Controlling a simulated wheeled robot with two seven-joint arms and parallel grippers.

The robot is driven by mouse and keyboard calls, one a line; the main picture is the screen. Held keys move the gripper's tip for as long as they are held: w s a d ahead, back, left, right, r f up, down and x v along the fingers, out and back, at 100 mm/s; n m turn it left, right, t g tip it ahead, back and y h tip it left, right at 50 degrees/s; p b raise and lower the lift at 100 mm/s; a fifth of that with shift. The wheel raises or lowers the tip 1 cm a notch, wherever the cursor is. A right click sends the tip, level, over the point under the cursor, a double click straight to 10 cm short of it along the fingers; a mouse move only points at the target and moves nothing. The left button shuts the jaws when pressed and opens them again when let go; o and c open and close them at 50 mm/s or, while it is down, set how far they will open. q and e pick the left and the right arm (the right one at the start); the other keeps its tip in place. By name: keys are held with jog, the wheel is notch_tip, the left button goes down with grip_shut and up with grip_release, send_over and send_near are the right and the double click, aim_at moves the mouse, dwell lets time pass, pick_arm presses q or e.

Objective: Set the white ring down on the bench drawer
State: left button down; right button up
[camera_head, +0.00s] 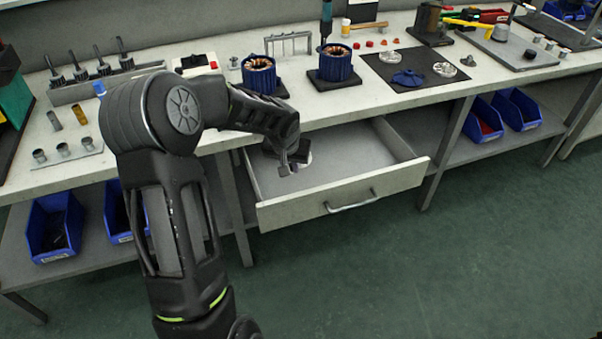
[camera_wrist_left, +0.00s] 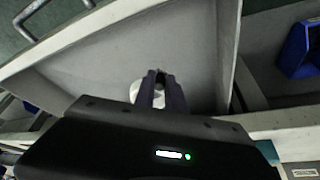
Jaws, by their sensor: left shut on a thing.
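The bench drawer (camera_head: 375,190) is pulled open under the bench, and its grey floor looks bare apart from where my arm covers it. My left gripper (camera_head: 293,166) is over the left part of the drawer, inside its walls. It is shut on the white ring (camera_head: 303,163), which shows only as a small pale edge at the fingertips. In the left wrist view the white ring (camera_wrist_left: 138,92) shows on both sides of the fingers (camera_wrist_left: 158,88), close over the drawer floor (camera_wrist_left: 100,55). I cannot tell whether it touches the floor. My right gripper is not in view.
The bench top (camera_head: 330,108) above holds two blue motor housings (camera_head: 336,64), a black mat (camera_head: 425,70) with parts, and a tool rack at left. Blue bins (camera_head: 55,225) stand on the lower shelf. The drawer's right part is clear.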

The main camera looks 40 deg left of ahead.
aim_at(293, 188)
pick_arm(q)
jog(key=shift+f, duration=1.85)
jog(key=shift+f+b, duration=0.35)
jog(key=shift+f, duration=1.55)
jog(key=c, duration=1.4)
grip_release()
jog(key=p+v, duration=0.1)
jog(key=v, duration=1.1)
jog(key=shift+r, duration=0.1)
